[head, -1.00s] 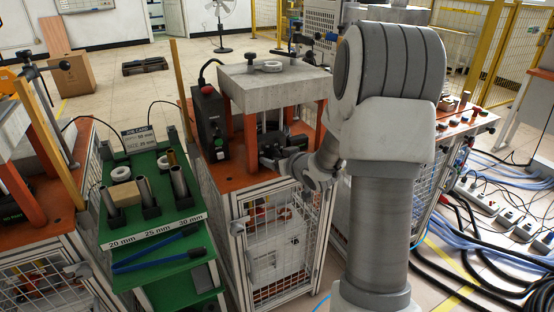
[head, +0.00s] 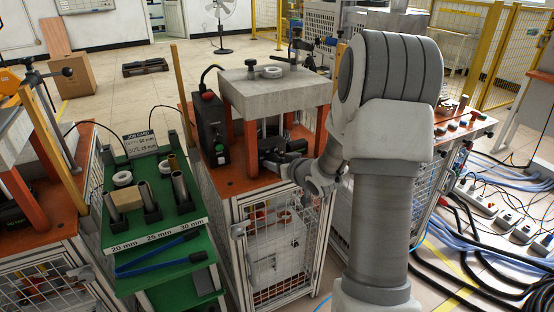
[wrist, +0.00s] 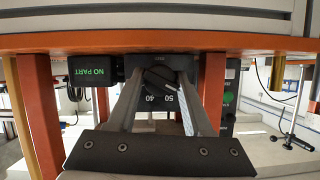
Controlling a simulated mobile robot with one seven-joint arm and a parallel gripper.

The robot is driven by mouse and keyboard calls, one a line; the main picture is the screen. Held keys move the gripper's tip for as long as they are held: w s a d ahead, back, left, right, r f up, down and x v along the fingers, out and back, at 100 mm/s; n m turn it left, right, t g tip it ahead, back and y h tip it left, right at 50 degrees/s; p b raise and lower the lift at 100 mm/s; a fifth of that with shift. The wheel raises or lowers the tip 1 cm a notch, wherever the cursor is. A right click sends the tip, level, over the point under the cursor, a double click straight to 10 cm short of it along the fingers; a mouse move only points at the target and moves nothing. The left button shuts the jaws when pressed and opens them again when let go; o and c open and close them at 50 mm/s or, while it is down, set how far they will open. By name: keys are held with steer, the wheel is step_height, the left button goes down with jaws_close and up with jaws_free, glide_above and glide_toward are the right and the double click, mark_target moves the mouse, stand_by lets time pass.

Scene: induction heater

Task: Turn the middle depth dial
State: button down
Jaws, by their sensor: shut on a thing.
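The middle depth dial (wrist: 160,82) is a dark round knob with white 40 and 50 marks, seen upside down in the wrist view. It sits low in the middle orange station, between the orange posts. My gripper (wrist: 160,76) has one finger on each side of the dial and is shut on it. In the head view my gripper (head: 284,158) reaches under the thick grey top block (head: 270,91); the dial there is hidden behind my gripper and wrist.
A green "NO PART" display (wrist: 94,69) is beside the dial. Orange posts (wrist: 212,92) flank my gripper closely. A black control box (head: 211,130) stands left of the station. A green rack (head: 155,240) with tubes is further left.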

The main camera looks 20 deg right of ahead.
steer(key=m+y+p, duration=0.1)
steer(key=p, duration=0.2)
steer(key=m+p, duration=0.1)
steer(key=p, duration=0.2)
steer(key=shift+d+r+m+y, duration=0.15)
steer(key=shift+r+m+y, duration=0.1)
steer(key=shift+m+y, duration=0.15)
steer(key=m+y+p, duration=0.1)
steer(key=m+p, duration=0.1)
steer(key=p, duration=0.1)
steer(key=shift+f+m+y, duration=0.3)
steer(key=shift+y, duration=0.1)
steer(key=shift+p, duration=0.35)
steer(key=shift+c, duration=1.8)
jaws_free()
steer(key=shift+f, duration=0.1)
steer(key=shift+d+t+b, duration=0.1)
steer(key=shift+t+b, duration=0.2)
